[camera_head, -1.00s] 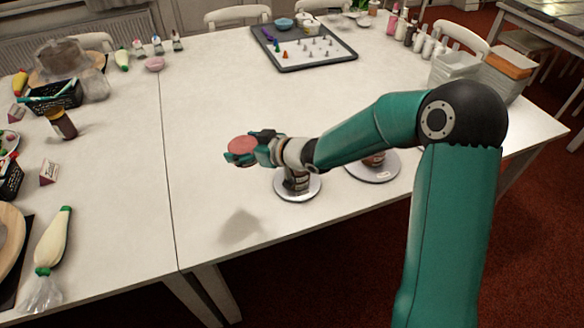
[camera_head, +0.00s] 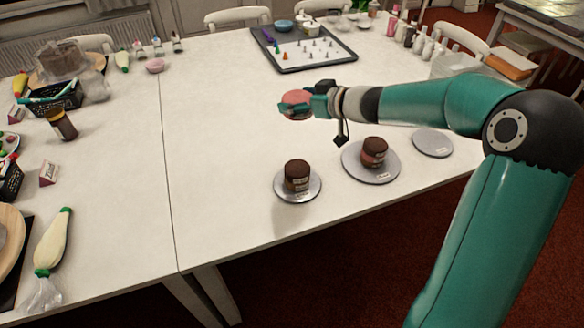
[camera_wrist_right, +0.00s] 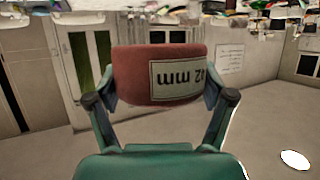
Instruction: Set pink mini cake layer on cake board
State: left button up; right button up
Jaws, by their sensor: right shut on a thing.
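My right gripper (camera_head: 302,105) is shut on the pink mini cake layer (camera_head: 296,97), held in the air above the table. In the right wrist view the layer (camera_wrist_right: 140,75) sits between the two fingers, with an upside-down label ending in "mm". Three round grey boards stand below and to the right: a left one (camera_head: 284,195) with a brown cake (camera_head: 297,175), a middle one (camera_head: 351,168) with another brown cake (camera_head: 374,152), and an empty right one (camera_head: 433,143). Which one is the task's cake board I cannot tell. My left gripper is not in view.
A dark-rimmed tray (camera_head: 345,58) with small piping tips lies at the back. A piping bag (camera_head: 54,240) and a dark jar (camera_head: 62,124) are at the left. Several bottles (camera_head: 415,38) and a clear container (camera_head: 455,66) stand at the back right. The table's middle is clear.

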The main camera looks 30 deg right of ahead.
jog(key=b, duration=0.6)
send_over(297, 167)
notch_tip(297, 167, down, 15)
jog(key=shift+r, duration=0.15)
jog(key=shift+w+f+b, duration=0.1)
jog(key=shift+f+b, duration=0.4)
jog(key=shift+f, duration=2)
jog(key=shift+f, duration=0.2)
jog(key=o, duration=1)
jog(key=shift+o, duration=0.2)
jog(key=shift+r, duration=0.1)
